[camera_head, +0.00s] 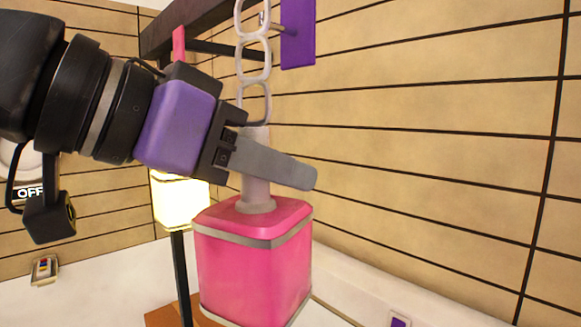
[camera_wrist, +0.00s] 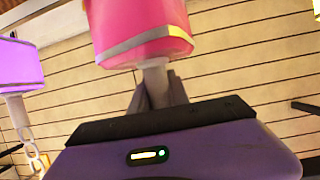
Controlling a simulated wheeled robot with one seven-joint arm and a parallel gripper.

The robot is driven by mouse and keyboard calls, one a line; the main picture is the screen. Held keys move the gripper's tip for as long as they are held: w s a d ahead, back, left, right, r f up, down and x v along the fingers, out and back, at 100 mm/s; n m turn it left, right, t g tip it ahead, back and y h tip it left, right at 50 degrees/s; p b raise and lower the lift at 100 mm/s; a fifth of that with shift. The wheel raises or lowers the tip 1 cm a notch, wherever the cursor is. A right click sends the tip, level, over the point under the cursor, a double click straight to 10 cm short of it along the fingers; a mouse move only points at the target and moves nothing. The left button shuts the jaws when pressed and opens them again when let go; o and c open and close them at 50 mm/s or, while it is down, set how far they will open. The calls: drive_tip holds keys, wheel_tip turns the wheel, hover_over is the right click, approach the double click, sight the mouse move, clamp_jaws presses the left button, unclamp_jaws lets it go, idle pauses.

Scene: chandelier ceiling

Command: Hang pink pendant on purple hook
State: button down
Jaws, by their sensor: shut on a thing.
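The pink pendant (camera_head: 252,265) hangs upright in the head view, with a grey stem and a pale chain (camera_head: 253,60) rising from it. My gripper (camera_head: 275,165) is shut on the stem just above the pink body. The wrist view shows the pink pendant (camera_wrist: 140,30) and its stem between the two fingers (camera_wrist: 158,95). The purple hook (camera_head: 298,35) is at the top, a purple plate with a thin peg pointing left. The top visible chain link is beside the peg tip. I cannot tell whether the link is around it, and the chain's top is cut off.
A dark beam frame (camera_head: 195,25) runs above my gripper, with a pink plate (camera_head: 178,45) on it. A lit yellow lamp (camera_head: 180,200) on a dark post stands behind. A purple pendant (camera_wrist: 18,65) with a chain shows in the wrist view. Space right of the pendant is clear.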

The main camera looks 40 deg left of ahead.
drive_tip(key=shift+w+d, duration=0.1)
drive_tip(key=shift+w, duration=1.05)
drive_tip(key=shift+w+p, duration=0.35)
drive_tip(key=shift+w, duration=0.1)
idle(0.3)
drive_tip(key=shift+f, duration=0.7)
idle(0.6)
drive_tip(key=c, duration=0.5)
unclamp_jaws()
